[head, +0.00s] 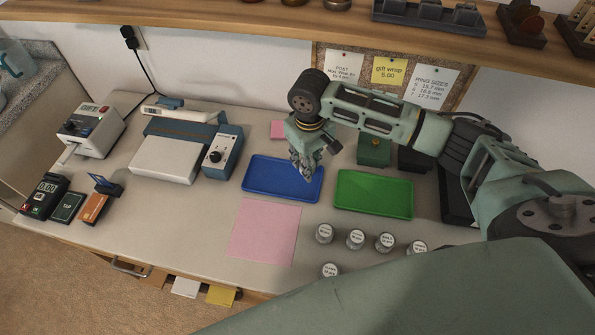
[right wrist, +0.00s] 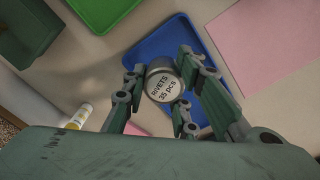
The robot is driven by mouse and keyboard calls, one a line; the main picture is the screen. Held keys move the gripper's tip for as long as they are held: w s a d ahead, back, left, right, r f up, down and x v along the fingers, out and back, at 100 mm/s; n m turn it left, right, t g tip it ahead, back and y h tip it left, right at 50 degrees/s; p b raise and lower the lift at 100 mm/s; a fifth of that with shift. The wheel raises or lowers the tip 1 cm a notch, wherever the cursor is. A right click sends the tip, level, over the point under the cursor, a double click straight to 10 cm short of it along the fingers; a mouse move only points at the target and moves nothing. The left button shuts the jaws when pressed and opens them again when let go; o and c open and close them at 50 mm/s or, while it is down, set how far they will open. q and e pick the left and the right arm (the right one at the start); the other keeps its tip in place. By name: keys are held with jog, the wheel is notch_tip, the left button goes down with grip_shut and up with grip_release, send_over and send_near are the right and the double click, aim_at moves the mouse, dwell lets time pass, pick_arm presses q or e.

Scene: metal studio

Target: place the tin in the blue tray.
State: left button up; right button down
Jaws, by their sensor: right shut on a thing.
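The tin (right wrist: 164,87), with a white label reading "RIVETS 35 pcs", is held between the fingers of my right gripper (head: 306,163). In the right wrist view it is over the blue tray, and the fingers close on it from both sides. The blue tray (head: 268,183) lies on the bench at mid-picture in the head view, and its visible floor is empty. My right gripper is over the tray's right back part, pointing down. The head view hides the tin behind the gripper, and its height over the tray is unclear. My left gripper is not in view.
A green tray (head: 372,202) lies right of the blue one. Several other tins (head: 356,239) stand in front of it. A pink sheet (head: 263,231) lies in front of the blue tray. A blue-and-white machine (head: 170,155) is on the left. A shelf (head: 230,16) runs above.

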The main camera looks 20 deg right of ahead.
notch_tip(320, 180, down, 2)
notch_tip(320, 180, down, 3)
jog(key=shift+f, duration=0.1)
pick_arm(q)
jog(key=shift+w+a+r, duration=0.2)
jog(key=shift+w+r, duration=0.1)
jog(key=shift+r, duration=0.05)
pick_arm(e)
jog(key=shift+f, duration=0.35)
jog(key=shift+f, duration=0.1)
jog(key=c, duration=1.4)
grip_release()
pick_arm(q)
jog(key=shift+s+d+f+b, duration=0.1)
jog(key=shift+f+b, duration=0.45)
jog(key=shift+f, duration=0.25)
pick_arm(e)
jog(key=r, duration=1.2)
jog(key=shift+a+r, duration=0.15)
jog(key=shift+a, duration=0.05)
